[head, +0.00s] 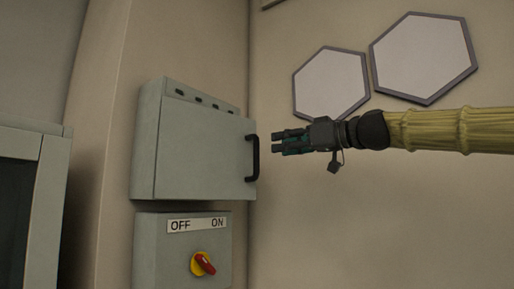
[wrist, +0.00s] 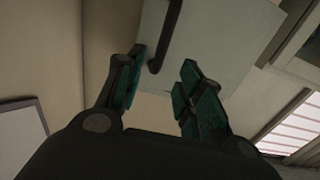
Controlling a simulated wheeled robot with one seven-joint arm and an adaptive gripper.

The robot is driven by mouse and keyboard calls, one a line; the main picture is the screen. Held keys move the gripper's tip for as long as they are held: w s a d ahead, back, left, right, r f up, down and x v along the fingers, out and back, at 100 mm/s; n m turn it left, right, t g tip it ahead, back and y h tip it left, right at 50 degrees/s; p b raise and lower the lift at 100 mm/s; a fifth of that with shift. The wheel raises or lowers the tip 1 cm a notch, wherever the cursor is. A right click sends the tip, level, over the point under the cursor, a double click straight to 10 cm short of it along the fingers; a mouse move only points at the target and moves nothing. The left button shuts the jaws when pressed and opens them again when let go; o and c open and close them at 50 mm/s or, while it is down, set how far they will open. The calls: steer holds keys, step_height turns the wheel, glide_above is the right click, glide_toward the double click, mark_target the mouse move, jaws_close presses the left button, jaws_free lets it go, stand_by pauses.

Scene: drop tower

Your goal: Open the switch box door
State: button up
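The switch box (head: 147,140) is a grey-green wall cabinet left of centre in the head view. Its flat door (head: 200,155) has a black bar handle (head: 252,158) at the right edge. The door's right edge reaches beyond the box's top strip; I cannot tell for sure whether it is ajar. My gripper (head: 275,143) is just right of the handle, level with its upper part, fingers pointing left. In the wrist view the gripper (wrist: 160,70) has its fingers apart, with the handle (wrist: 165,38) showing ahead between the tips, nearer the left finger. Contact is not visible.
Below is a second grey box with an OFF/ON label (head: 196,224) and a red-and-yellow rotary switch (head: 203,264). A grey cabinet (head: 50,200) stands at far left. Hexagonal panels (head: 331,84) are on the right wall. The space below my arm looks clear.

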steer(key=p, duration=0.4)
glide_above(256, 169)
steer(key=d, duration=0.1)
steer(key=shift+w+a, duration=0.5)
jaws_close()
